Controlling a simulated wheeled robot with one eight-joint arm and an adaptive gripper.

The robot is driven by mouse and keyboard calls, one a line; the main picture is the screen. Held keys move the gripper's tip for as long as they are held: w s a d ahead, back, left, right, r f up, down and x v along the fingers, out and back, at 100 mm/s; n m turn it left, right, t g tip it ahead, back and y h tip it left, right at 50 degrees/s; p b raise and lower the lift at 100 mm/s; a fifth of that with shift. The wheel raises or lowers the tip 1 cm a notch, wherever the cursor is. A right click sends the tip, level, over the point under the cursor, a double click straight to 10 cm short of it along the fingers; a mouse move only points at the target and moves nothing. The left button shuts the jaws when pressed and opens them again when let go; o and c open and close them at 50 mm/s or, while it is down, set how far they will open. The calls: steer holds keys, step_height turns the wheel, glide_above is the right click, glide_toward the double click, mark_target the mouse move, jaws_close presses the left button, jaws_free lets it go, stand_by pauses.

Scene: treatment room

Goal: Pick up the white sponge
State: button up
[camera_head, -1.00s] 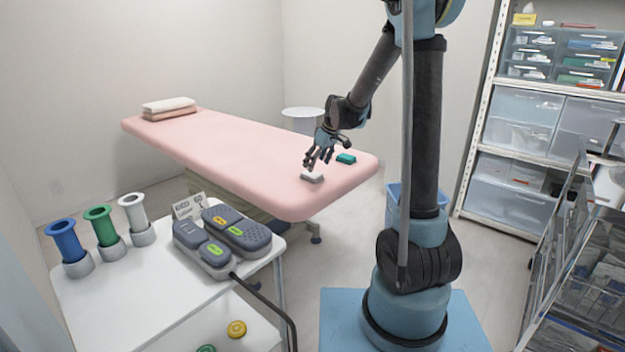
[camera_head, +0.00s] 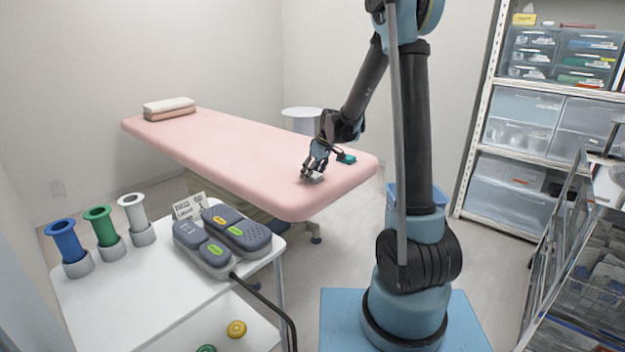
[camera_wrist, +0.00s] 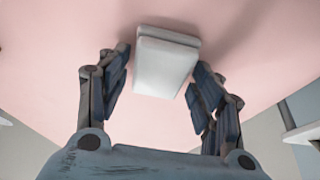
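The white sponge (camera_head: 317,178) lies on the pink treatment table (camera_head: 235,160) near its front right end. In the wrist view the sponge (camera_wrist: 165,62) shows as a pale block between the fingers. My gripper (camera_head: 311,175) is down over the sponge in the head view and partly hides it. In the wrist view my gripper (camera_wrist: 158,85) is open, with a finger on each side of the sponge. A narrow gap shows between each finger and the sponge.
Folded towels (camera_head: 169,108) lie at the far end. A white cart (camera_head: 150,290) with spools and a grey device stands front left. Shelves (camera_head: 540,160) stand at the right.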

steer(key=c, duration=0.5)
